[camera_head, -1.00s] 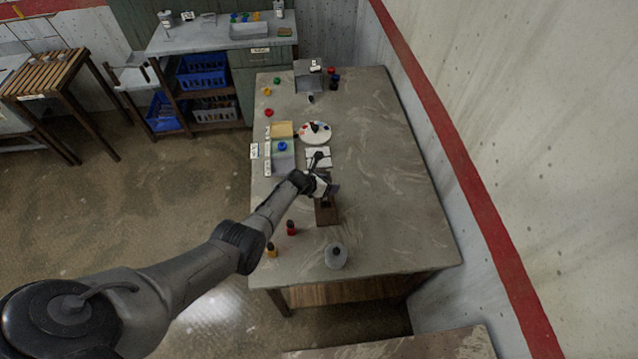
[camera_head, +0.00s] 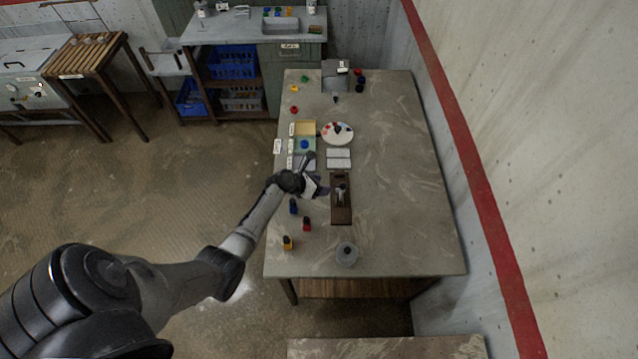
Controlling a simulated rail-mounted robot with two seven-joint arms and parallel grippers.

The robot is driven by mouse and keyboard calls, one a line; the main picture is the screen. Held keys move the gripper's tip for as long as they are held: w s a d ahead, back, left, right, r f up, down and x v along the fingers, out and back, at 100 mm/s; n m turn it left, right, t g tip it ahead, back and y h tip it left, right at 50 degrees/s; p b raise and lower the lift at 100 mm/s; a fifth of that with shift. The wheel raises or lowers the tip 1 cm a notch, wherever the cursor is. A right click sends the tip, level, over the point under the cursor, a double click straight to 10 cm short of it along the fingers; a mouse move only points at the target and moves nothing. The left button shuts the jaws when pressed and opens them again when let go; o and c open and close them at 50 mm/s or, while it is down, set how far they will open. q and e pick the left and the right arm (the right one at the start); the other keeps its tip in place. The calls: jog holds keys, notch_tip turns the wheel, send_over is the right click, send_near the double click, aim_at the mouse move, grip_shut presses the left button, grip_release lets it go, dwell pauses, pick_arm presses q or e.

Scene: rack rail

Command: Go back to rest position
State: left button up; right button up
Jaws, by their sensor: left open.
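My left gripper (camera_head: 314,174) is open above the left part of the grey table (camera_head: 400,190), with its arm coming in from the left. It looks empty. Just right of it a dark brown wooden holder (camera_head: 341,208) lies on the table with a small dark and light item in it. A white two-part block (camera_head: 338,158) lies behind the holder. My right gripper is out of view.
Blue (camera_head: 293,206), red (camera_head: 307,223) and yellow (camera_head: 287,242) bottles stand near the left edge. A grey round pot (camera_head: 347,254) stands at the front. Labelled coloured trays (camera_head: 305,128) lie at the left edge. The table's right side is clear. A wall with a red stripe bounds the right.

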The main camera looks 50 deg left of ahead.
pick_arm(q)
jog(key=shift+s+r, duration=0.15)
jog(key=shift+s, duration=0.05)
dwell(0.6)
